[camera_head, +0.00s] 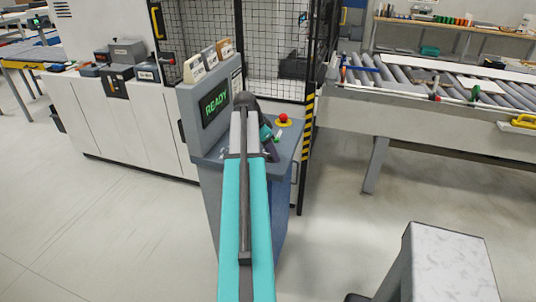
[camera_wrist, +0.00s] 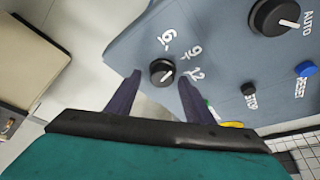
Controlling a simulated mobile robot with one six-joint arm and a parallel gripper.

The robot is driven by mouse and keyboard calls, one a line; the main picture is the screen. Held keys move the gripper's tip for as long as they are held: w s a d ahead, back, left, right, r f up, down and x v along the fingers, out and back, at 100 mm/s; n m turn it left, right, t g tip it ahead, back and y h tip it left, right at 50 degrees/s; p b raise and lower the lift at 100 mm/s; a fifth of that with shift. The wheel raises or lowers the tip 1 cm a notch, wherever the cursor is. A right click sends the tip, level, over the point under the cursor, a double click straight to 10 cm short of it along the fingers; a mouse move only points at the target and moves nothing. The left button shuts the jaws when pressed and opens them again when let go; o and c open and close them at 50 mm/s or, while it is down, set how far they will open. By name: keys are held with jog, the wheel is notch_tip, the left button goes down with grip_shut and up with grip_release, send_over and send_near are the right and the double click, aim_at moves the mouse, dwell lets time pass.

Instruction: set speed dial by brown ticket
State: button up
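The speed dial (camera_wrist: 162,71) is a small black knob with a white pointer line on the blue-grey panel, beside the printed marks 6, 9 and 12. The pointer sits on the knob's right side, but I cannot tell exactly which mark it faces. My gripper (camera_wrist: 160,92) is open, its two dark fingers apart on either side of the dial in the wrist view; contact is not clear. In the head view my arm hides the dial. The brown ticket (camera_head: 226,48) stands rightmost of three cards on top of the console (camera_head: 188,120); its writing is too small to read.
A larger AUTO knob (camera_wrist: 275,16), a blue RESET button (camera_wrist: 305,69) and a black STOP button (camera_wrist: 248,88) are on the same panel. A red emergency button (camera_head: 283,118) is at the console's right. The screen (camera_head: 215,103) reads READY. A mesh fence (camera_head: 272,40) stands behind.

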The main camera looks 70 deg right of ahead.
jog(key=shift+w+a, duration=0.1)
jog(key=shift+w, duration=0.1)
jog(key=shift+r, duration=0.1)
jog(key=shift+w+a+r, duration=0.1)
jog(key=shift+w+r, duration=0.1)
jog(key=shift+r, duration=0.15)
jog(key=b+v, duration=0.4)
jog(key=v, duration=0.9)
jog(key=shift+s, duration=0.1)
jog(key=shift+f, duration=0.1)
